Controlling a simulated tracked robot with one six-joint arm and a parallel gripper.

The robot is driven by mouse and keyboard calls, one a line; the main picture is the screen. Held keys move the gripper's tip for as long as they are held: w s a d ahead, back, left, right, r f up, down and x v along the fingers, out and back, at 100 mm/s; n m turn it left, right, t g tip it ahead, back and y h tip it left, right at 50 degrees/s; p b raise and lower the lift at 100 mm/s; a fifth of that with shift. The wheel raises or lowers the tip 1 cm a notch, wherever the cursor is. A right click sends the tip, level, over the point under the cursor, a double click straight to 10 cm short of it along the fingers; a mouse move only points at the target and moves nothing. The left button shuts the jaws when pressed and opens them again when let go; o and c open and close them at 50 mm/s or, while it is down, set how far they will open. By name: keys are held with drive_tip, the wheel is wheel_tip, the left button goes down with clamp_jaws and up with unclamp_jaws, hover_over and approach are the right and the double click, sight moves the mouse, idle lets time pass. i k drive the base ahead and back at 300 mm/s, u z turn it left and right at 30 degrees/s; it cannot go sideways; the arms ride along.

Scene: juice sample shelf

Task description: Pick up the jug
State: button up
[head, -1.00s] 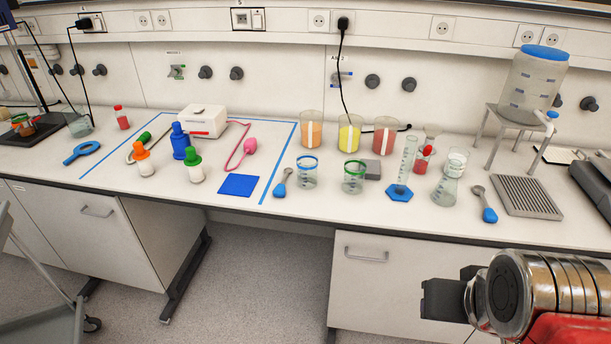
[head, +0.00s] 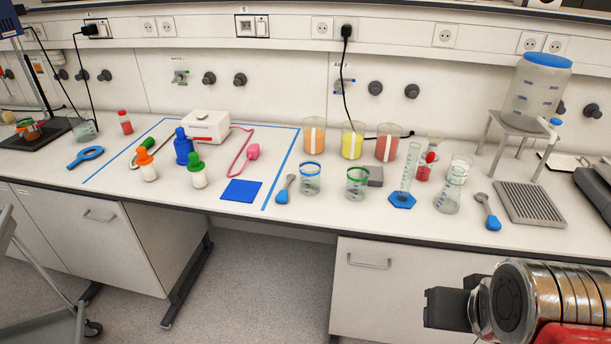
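I cannot tell for certain which vessel is the jug. Three wide clear vessels with a white upright strip stand at the back of the bench: orange (head: 313,138), yellow (head: 352,142) and red (head: 388,146). Clear empty-looking vessels stand in front: a blue-rimmed beaker (head: 310,180), a green-rimmed beaker (head: 356,184) and a conical flask (head: 449,193). Another clear vessel (head: 83,130) stands at the far left. My gripper (head: 440,308) is at the lower right, in front of the bench, apart from all vessels. Its fingers are not clearly seen.
A measuring cylinder (head: 406,172) on a blue foot stands close to the flask. A large blue-lidded tank (head: 537,92) sits on a stand at the right. A ribbed grey tray (head: 530,203) lies below it. Blue tape (head: 283,168) frames several bottles and a white box (head: 206,126).

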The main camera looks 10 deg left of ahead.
sight(353, 131)
drive_tip(key=k, duration=1.35)
drive_tip(key=u, duration=0.3)
drive_tip(key=i, duration=1.05)
drive_tip(key=u, duration=0.35)
drive_tip(key=i, duration=1.05)
drive_tip(key=z, duration=0.15)
